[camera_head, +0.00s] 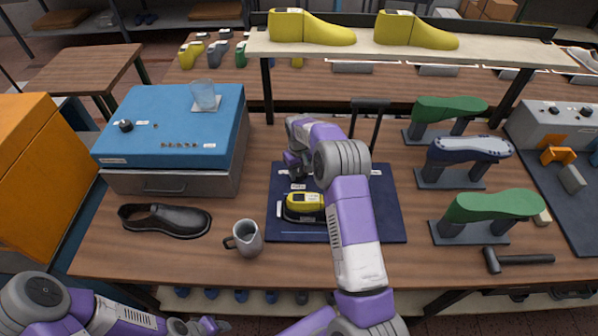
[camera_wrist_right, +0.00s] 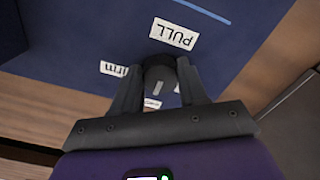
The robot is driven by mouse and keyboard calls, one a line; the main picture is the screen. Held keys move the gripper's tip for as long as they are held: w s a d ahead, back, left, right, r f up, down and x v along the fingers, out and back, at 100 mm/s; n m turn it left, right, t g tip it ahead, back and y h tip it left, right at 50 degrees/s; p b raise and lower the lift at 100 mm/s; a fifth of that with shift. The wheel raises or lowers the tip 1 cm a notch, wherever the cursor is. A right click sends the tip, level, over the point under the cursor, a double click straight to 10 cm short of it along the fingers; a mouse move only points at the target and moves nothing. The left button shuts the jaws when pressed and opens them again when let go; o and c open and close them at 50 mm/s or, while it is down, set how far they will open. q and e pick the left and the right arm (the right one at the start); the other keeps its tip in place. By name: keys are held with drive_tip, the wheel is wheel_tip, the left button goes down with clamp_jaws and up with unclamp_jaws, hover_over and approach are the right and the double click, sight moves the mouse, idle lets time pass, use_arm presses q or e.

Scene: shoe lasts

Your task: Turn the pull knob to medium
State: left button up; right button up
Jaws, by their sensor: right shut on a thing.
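The pull knob (camera_wrist_right: 159,80) is a round black knob with a white mark on its side, on a dark blue board (camera_head: 385,222). In the right wrist view it sits between the fingers of my right gripper (camera_wrist_right: 160,88), which is shut on it. A white "PULL" label (camera_wrist_right: 174,34) is beyond the knob, and a "firm" label (camera_wrist_right: 113,69) is at its left. Another small label is partly hidden by the fingers. In the head view my right gripper (camera_head: 297,170) reaches down at the board's back left. My left gripper (camera_head: 203,326) is low at the front edge, its jaws unclear.
A yellow last (camera_head: 305,202) in a dark holder sits on the board in front of my right gripper. A grey jug (camera_head: 246,238) and black shoe (camera_head: 165,219) stand left. Green and navy lasts on stands (camera_head: 463,162) and a hammer (camera_head: 515,260) are right.

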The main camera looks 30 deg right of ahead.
sight(299, 173)
idle(0.4)
drive_tip(key=o, duration=1.1)
drive_tip(key=shift+c, duration=0.2)
drive_tip(key=shift+r, duration=0.15)
wheel_tip(299, 173, up, 7)
drive_tip(key=shift+r+p, duration=0.15)
drive_tip(key=shift+p, duration=0.15)
